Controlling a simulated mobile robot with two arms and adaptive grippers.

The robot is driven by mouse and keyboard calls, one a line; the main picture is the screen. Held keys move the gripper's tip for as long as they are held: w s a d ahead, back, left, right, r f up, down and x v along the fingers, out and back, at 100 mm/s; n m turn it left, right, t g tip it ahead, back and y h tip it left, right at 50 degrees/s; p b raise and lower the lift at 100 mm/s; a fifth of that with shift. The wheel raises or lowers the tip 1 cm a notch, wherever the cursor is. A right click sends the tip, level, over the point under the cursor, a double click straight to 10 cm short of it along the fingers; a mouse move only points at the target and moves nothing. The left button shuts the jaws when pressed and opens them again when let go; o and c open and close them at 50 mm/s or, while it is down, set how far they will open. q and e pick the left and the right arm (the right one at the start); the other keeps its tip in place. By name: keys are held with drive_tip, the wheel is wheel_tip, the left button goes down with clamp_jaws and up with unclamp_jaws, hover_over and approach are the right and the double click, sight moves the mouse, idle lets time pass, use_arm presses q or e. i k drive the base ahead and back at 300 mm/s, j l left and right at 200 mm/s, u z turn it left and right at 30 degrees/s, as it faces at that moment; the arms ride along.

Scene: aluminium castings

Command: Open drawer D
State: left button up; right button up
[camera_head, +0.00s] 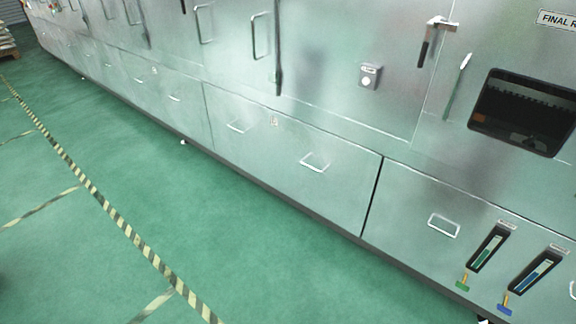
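A long row of shut metal drawer fronts runs along the bottom of the steel cabinet. The wide drawer front (285,165) in the middle has two bar handles, a left handle (238,127) and a right handle (315,162). A small label (274,121) sits near its top edge, too small to read. To its right, another front (405,215) has one handle (444,225). More fronts with handles, one of them here (174,98), go off to the upper left. I cannot tell which one is drawer D. Neither of my grippers is in view.
Green floor (110,180) lies clear in front of the cabinet, with a yellow-black striped line (137,240) on it. Two level gauges, green (489,249) and blue (535,271), are at the lower right. A dark window (522,112) and a door lever (424,50) are above.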

sight(334, 176)
drive_tip(key=i+z, duration=0.3)
drive_tip(key=i, duration=0.45)
drive_tip(key=i+j+z, duration=0.1)
drive_tip(key=i+z, duration=0.25)
drive_tip(key=i, duration=0.35)
